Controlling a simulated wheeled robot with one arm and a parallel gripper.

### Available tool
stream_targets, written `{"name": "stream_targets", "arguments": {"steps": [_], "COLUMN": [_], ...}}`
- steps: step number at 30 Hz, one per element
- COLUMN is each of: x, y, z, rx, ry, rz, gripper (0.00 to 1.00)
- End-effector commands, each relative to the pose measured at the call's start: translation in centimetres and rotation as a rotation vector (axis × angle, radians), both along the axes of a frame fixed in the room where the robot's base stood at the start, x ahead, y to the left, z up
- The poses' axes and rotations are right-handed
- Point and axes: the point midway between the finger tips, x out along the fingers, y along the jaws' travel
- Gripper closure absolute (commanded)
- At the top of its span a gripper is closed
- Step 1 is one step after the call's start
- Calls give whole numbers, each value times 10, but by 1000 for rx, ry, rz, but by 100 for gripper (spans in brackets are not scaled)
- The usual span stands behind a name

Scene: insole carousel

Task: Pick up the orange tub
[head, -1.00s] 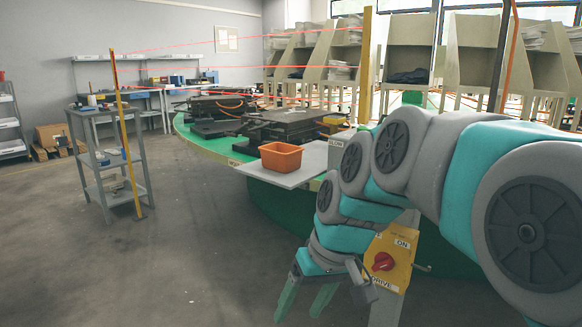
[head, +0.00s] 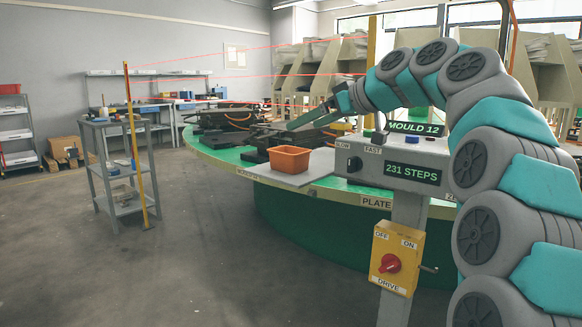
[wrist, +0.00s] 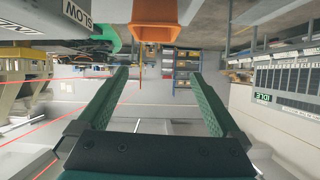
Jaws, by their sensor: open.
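The orange tub (head: 290,159) stands upright on a grey plate (head: 318,169) at the near edge of the green carousel. In the wrist view the tub (wrist: 155,22) shows upside down at the top centre, beyond and apart from my fingers. My gripper (head: 299,122) is raised above the carousel, a little above the tub in the head view, with its green fingers pointing left. In the wrist view my gripper (wrist: 160,90) is open, with nothing between its fingers.
A control box (head: 400,165) on a post stands right of the tub, with a yellow drive switch (head: 396,258) below. Dark moulds (head: 225,125) sit on the carousel (head: 215,155). A yellow post (head: 138,150) with red beams and a grey trolley (head: 120,170) stand left. Floor at front left is clear.

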Motion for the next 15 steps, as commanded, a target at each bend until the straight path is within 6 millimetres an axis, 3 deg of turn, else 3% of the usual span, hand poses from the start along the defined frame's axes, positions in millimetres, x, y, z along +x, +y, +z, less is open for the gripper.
{"name": "stream_targets", "arguments": {"steps": [7, 15], "x": [10, 9], "y": [-3, -2], "z": [10, -30], "rx": [8, 7], "ry": [-70, -66], "rz": [14, 15], "gripper": [0, 0]}}
